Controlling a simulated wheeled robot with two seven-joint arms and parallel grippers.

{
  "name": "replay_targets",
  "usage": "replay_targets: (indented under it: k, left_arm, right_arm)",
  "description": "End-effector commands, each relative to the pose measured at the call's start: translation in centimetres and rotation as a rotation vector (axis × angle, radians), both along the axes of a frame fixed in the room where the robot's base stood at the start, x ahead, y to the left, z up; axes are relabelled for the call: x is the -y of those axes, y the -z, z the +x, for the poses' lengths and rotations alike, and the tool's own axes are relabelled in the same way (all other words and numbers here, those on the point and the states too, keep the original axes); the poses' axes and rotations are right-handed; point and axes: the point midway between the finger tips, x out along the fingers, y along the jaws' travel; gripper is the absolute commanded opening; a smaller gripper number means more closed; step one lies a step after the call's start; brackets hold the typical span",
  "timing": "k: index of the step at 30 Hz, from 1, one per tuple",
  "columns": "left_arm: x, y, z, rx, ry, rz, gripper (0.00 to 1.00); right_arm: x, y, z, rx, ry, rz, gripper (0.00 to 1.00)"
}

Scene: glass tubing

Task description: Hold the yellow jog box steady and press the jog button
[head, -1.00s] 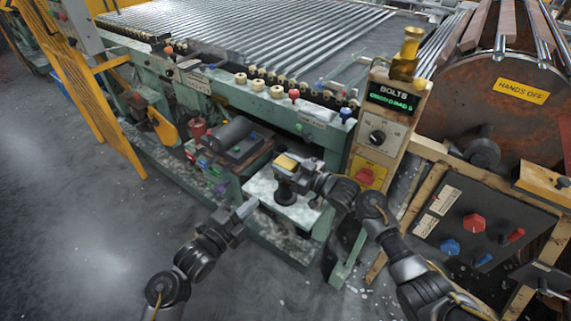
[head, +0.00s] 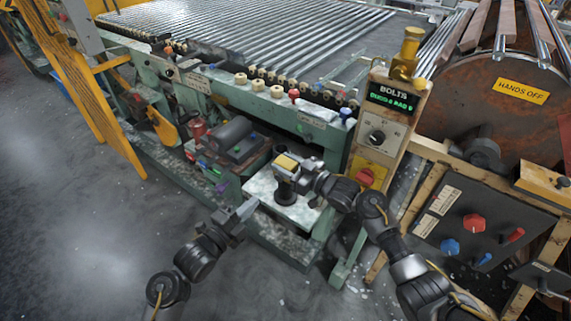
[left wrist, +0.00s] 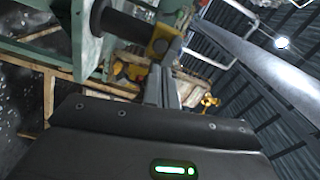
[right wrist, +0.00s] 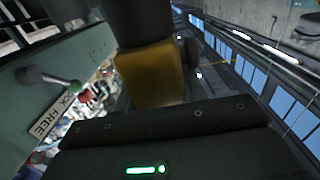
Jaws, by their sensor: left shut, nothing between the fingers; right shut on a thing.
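The yellow jog box (head: 286,162) sits above the pale, speckled shelf (head: 258,187) of the green machine. My right gripper (head: 290,172) is shut on it. In the right wrist view the yellow box (right wrist: 150,75) shows just in front of that gripper, under a dark cylinder. My left gripper (head: 250,206) is shut and empty, below and left of the box at the shelf's front left corner, apart from it. In the left wrist view its fingers (left wrist: 160,85) point up toward the yellow box (left wrist: 160,40). I cannot make out the jog button.
A wooden control post (head: 388,130) with a display and knob stands right of the shelf. A dark motor (head: 230,135) sits behind it on the left. A dark panel with red and blue knobs (head: 474,223) is at the right. The floor at the left front is clear.

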Motion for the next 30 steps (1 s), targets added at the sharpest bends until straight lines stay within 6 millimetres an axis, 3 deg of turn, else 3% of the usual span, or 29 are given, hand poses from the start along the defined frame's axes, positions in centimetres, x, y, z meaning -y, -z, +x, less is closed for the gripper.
replay_targets:
  k: [8, 12, 15, 18, 21, 24, 27, 30]
  left_arm:
    - [-0.2, -1.1, 0.9, 0.027, 0.0, 0.006, 0.0]
    - [-0.6, -4.7, 3.4, 0.126, 0.039, 0.074, 0.0]
    - [0.3, -7.7, 4.9, 0.221, 0.152, 0.192, 0.0]
    - [1.2, -8.9, 5.2, 0.24, 0.301, 0.315, 0.0]
    - [0.9, -8.0, 4.6, 0.168, 0.444, 0.438, 0.0]
    - [-0.7, -5.0, 2.9, -0.003, 0.552, 0.536, 0.0]
    - [-1.3, -2.4, 1.1, -0.137, 0.594, 0.546, 0.0]
    - [-1.3, -1.1, -0.1, -0.237, 0.611, 0.529, 0.0]
  right_arm:
    - [0.0, 0.0, 0.0, -0.001, 0.0, -0.001, 0.1]
    - [0.0, 0.0, 0.0, 0.0, 0.0, 0.0, 0.1]
    - [0.0, 0.0, 0.0, 0.0, 0.0, 0.0, 0.1]
    - [0.0, 0.0, 0.0, 0.0, 0.0, 0.0, 0.1]
    - [0.0, 0.0, 0.0, 0.0, 0.0, 0.0, 0.1]
    - [-0.1, 0.1, 0.0, 0.0, -0.001, 0.0, 0.1]
    - [-0.1, 0.1, 0.0, 0.0, -0.001, 0.0, 0.1]
    - [-0.1, 0.0, 0.0, 0.0, -0.001, 0.0, 0.1]
